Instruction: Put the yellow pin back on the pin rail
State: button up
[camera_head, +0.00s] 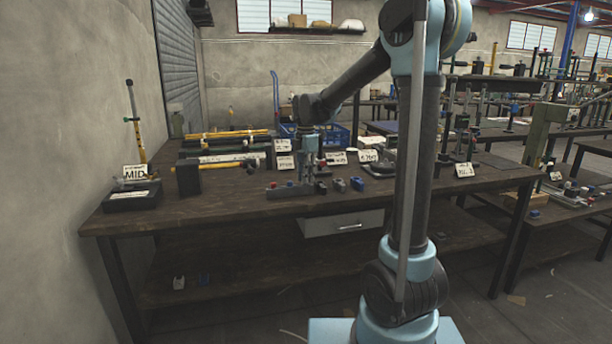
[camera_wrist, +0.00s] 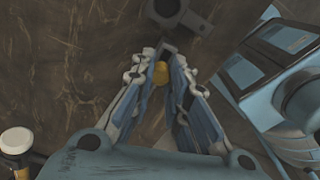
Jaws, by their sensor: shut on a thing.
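The yellow pin (camera_wrist: 160,73) shows in the wrist view as a small yellow rounded end between my fingertips. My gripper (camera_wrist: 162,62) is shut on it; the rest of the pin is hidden. In the head view, my gripper (camera_head: 305,178) points down over the front middle of the bench, and the pin is too small to make out. A low dark strip (camera_head: 282,191), possibly the pin rail, lies under the gripper. A dark grey ringed part (camera_wrist: 168,8) is just beyond the fingertips in the wrist view; I cannot tell whether the pin touches it.
Small red, grey and blue pieces (camera_head: 340,184) lie right of the gripper. Black blocks with a yellow bar (camera_head: 218,171) stand left. White label cards (camera_head: 285,162) and a blue crate (camera_head: 331,134) are behind. A MID-labelled stand (camera_head: 133,190) is far left.

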jog(key=shift+f, duration=0.45)
jog(key=o, duration=0.8)
jog(key=shift+o, duration=0.2)
notch_tip(320, 180, up, 12)
jog(key=shift+f, duration=0.1)
jog(key=s+d+f+m, duration=0.3)
jog(key=s+d+m, duration=0.3)
jog(key=s+d, duration=0.3)
jog(key=s+d+f+m+t, duration=0.1)
jog(key=s+d+f+m, duration=0.5)
jog(key=s+f+m, duration=0.3)
jog(key=s+d+f+m+t, duration=0.1)
jog(key=s+d+f+m, duration=0.5)
jog(key=s+f+m, duration=0.3)
jog(key=s+f, duration=0.1)
jog(key=s, duration=0.3)
jog(key=shift+s+d+f, duration=0.2)
jog(key=shift+s+f, duration=0.05)
jog(key=shift+s, duration=0.05)
